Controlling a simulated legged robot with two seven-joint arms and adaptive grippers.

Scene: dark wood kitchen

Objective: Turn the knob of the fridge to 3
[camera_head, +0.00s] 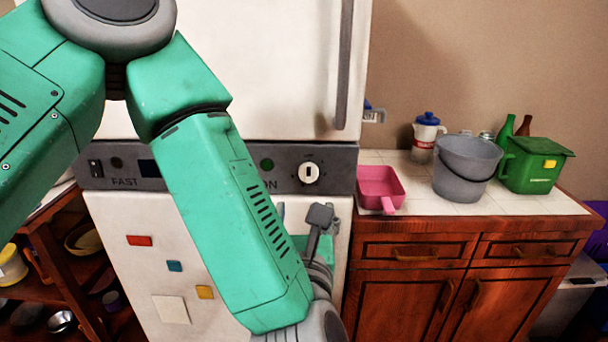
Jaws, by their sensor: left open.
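The white fridge (120,222) stands in front of me with a dark grey control strip (228,165) across it. The round white knob (308,173) is on the strip's right part, with a small dark mark at its centre. The numbers around it are too small to read. My left arm crosses the fridge from the upper left and bends down. My left gripper (310,217) is open, just below the knob and apart from it in the picture. Its lower part is partly hidden by my forearm and wrist. My right gripper is out of view.
A wooden counter (405,224) to the right holds a pink pan (379,187), a grey bucket (466,168), a green bin (535,166) and a white jug (425,138). Shelves (75,270) with dishes stand at the left. A vertical fridge handle (344,65) rises above the strip.

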